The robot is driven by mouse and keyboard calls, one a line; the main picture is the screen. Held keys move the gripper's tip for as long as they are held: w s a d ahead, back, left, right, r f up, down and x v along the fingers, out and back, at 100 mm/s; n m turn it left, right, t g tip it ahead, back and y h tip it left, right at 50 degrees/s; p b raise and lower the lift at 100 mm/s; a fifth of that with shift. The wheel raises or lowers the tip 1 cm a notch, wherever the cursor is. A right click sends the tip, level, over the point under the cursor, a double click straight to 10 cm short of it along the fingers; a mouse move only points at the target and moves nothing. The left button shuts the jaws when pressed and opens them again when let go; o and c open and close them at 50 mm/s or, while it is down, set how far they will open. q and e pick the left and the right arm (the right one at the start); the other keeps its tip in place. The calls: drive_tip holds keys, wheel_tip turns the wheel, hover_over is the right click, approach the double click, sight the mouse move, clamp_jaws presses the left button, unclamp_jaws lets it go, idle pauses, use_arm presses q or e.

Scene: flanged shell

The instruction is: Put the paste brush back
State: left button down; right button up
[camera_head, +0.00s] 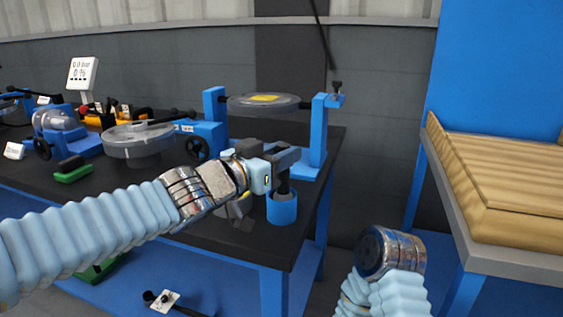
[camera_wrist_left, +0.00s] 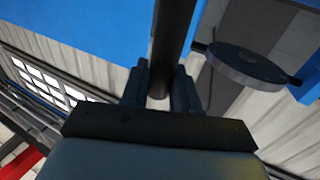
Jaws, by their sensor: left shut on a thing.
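The paste brush (camera_head: 284,184) shows as a dark upright handle at the front right of the dark bench. Its lower end is at the mouth of a blue cup (camera_head: 282,210), and its bristles are hidden. I cannot tell how deep it sits in the cup. My left gripper (camera_head: 287,160) is above the cup, shut on the brush handle. In the left wrist view the dark round handle (camera_wrist_left: 173,45) runs between the two fingers (camera_wrist_left: 160,92). My right arm shows at the lower right of the head view, but its gripper does not.
A blue stand (camera_head: 318,140) with a clear round disc (camera_head: 265,103) rises behind the cup. Another clear disc-shaped part (camera_head: 138,138), a green-based block (camera_head: 73,170) and a small display (camera_head: 82,73) are on the bench at left. A wooden-topped table (camera_head: 500,180) stands at right, across a gap.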

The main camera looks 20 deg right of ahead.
use_arm(q)
drive_tip(key=c, duration=0.8)
unclamp_jaws()
drive_tip(key=shift+c, duration=0.2)
drive_tip(key=shift+f+b, duration=0.25)
drive_tip(key=shift+b, duration=0.1)
drive_tip(key=p+v, duration=0.2)
drive_tip(key=v, duration=1.1)
drive_tip(key=shift+s+a+f, duration=0.2)
drive_tip(key=shift+s+f, duration=0.05)
drive_tip(key=shift+s, duration=0.2)
